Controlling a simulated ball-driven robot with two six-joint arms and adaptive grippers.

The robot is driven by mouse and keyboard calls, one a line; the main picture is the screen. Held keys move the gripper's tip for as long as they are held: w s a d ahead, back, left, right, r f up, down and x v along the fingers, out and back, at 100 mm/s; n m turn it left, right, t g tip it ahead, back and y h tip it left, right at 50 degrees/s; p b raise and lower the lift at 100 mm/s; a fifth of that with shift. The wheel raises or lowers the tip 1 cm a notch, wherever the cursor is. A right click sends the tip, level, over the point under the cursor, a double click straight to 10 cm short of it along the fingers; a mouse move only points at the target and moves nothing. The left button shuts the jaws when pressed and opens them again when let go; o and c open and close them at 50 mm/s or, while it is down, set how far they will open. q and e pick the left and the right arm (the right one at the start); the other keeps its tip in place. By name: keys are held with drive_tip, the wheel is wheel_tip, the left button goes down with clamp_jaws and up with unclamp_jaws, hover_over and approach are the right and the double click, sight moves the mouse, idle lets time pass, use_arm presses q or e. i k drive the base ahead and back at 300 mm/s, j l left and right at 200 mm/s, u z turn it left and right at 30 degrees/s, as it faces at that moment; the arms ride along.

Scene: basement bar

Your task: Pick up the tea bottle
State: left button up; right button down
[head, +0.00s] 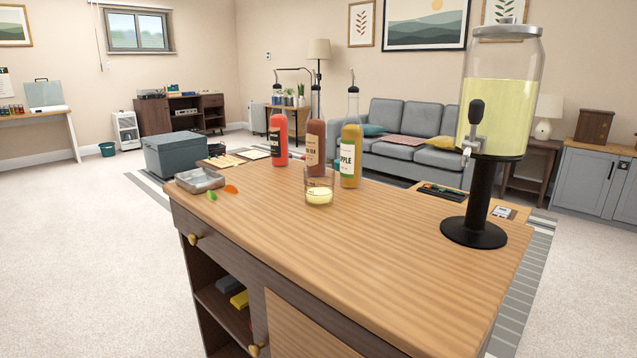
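Three tall glass bottles with dark pour spouts stand upright near the far edge of the wooden bar counter (370,255) in the head view. The middle one, a brown bottle (316,132) with a pale label too small to read surely, looks like the tea bottle. A red bottle (279,150) stands to its left. A yellow-amber bottle (351,140) labelled "APPLE" stands close to its right. A short glass (319,191) with pale liquid stands in front of the brown bottle and covers its base. Neither of my grippers is in view.
A drink dispenser (500,90) on a black stand (473,233) stands at the counter's right. A metal tray (200,181) sits at the left corner, with small green (211,196) and orange (231,189) pieces beside it. The counter's front middle is clear.

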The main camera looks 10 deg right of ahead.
sight(316, 125)
drive_tip(key=i+j+z, duration=0.1)
drive_tip(key=j, duration=0.25)
drive_tip(key=i+j+z, duration=0.1)
drive_tip(key=i+j, duration=0.25)
drive_tip(key=i+j+z, duration=0.15)
drive_tip(key=j, duration=0.2)
